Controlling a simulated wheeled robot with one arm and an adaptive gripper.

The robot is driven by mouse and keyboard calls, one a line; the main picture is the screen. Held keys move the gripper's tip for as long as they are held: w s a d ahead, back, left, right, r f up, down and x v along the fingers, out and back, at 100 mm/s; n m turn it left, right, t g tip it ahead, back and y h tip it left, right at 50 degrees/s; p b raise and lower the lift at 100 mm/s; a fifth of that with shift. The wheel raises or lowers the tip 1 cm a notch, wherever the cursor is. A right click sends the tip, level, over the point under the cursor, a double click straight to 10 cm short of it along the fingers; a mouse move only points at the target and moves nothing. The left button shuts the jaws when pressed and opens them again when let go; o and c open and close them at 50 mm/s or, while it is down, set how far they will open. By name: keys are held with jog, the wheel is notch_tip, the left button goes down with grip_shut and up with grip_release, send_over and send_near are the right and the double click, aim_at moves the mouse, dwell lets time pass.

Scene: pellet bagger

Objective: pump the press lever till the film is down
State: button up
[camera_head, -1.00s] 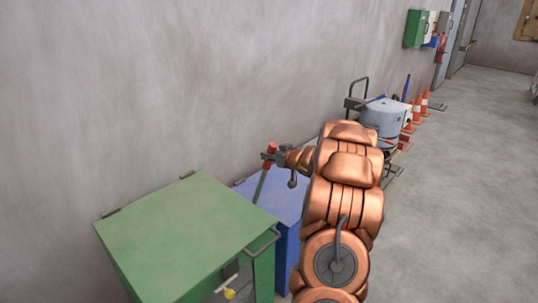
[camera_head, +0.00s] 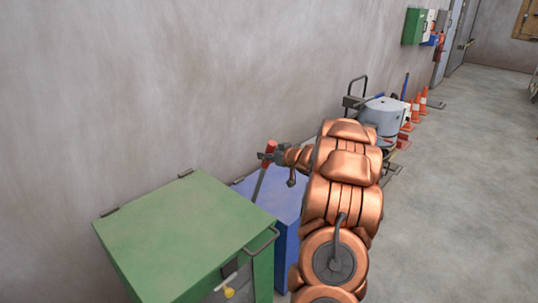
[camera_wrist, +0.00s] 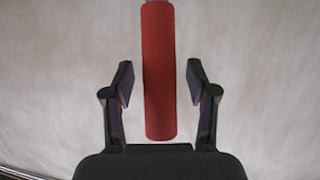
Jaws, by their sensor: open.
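The press lever has a red cylindrical grip (camera_head: 271,147) on a grey bar (camera_head: 259,184) that rises from behind the green cabinet, by the blue box. In the wrist view the red grip (camera_wrist: 159,75) stands upright between my two fingers. My gripper (camera_wrist: 159,82) is open, with a visible gap on each side of the grip. In the head view my gripper (camera_head: 274,157) is at the red grip, and my copper arm hides part of the scene behind it. I cannot make out any film.
A green cabinet (camera_head: 185,235) with a handle stands front left, and a blue box (camera_head: 285,195) is beside it. A grey drum (camera_head: 384,112) and orange cones (camera_head: 416,108) stand along the wall further back. The floor at right is clear.

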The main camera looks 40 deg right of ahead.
jog(key=v, duration=1.1)
jog(key=shift+s, duration=0.35)
jog(key=shift+a+r, duration=0.15)
jog(key=shift+r, duration=0.05)
